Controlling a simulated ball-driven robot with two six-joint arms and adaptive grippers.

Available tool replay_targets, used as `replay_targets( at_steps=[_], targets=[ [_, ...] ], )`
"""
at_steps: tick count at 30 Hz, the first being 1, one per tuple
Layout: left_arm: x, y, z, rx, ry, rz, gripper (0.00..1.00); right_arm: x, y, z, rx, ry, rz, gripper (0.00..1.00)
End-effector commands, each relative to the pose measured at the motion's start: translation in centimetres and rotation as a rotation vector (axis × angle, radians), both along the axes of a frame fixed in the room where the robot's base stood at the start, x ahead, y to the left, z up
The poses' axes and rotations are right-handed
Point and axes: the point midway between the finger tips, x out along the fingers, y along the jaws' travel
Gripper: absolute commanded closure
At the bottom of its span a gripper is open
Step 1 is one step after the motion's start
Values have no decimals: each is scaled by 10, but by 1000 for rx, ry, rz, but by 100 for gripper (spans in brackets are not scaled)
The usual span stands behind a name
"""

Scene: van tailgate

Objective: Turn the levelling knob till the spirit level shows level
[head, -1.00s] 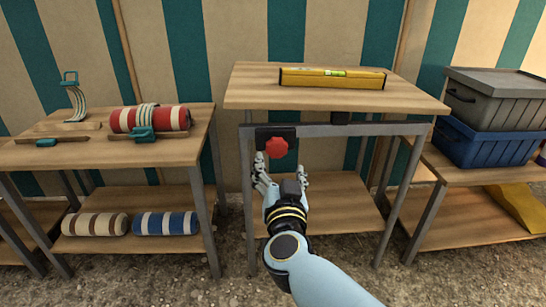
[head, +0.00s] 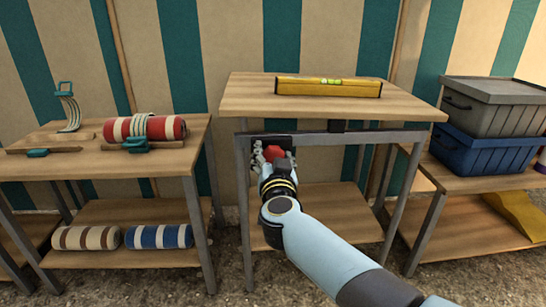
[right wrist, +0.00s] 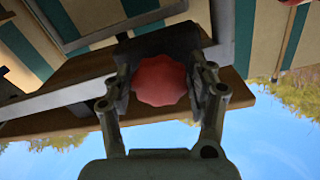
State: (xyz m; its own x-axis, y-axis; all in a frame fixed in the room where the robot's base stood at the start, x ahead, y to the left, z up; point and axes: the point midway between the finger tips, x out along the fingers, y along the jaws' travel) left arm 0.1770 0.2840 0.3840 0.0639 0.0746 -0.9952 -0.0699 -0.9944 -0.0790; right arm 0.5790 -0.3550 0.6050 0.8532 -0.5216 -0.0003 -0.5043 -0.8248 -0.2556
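The red scalloped levelling knob (head: 274,153) sits on a dark block under the front left corner of the wooden table (head: 245,103). The yellow spirit level (head: 300,88) lies on the tabletop towards the back; its vial is greenish, and its bubble is too small to read. My right gripper (head: 273,162) is at the knob. In the right wrist view the knob (right wrist: 160,80) lies between my two spread fingers (right wrist: 167,88), one on each side. Whether they touch it is unclear. My left gripper is out of view.
A left bench (head: 90,172) holds a strapped red-and-white roll (head: 165,128), with striped rolls on its lower shelf. On the right, a grey crate (head: 495,108) sits on a blue crate (head: 485,150). A steel rail (head: 350,137) runs under the middle table's front edge.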

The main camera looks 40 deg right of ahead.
Motion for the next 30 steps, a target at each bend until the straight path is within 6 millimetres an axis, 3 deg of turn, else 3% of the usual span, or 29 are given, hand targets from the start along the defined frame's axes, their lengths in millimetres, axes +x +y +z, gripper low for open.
replay_targets(
  at_steps=[1,9,20,30],
  targets=[
    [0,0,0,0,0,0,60,0,0,0,0,0,0,52],
    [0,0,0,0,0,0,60,0,0,0,0,0,0,85],
    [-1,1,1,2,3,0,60,0,0,1,58,-35,0,85],
    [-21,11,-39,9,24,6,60,0,0,2,278,-170,0,85]
  ],
)
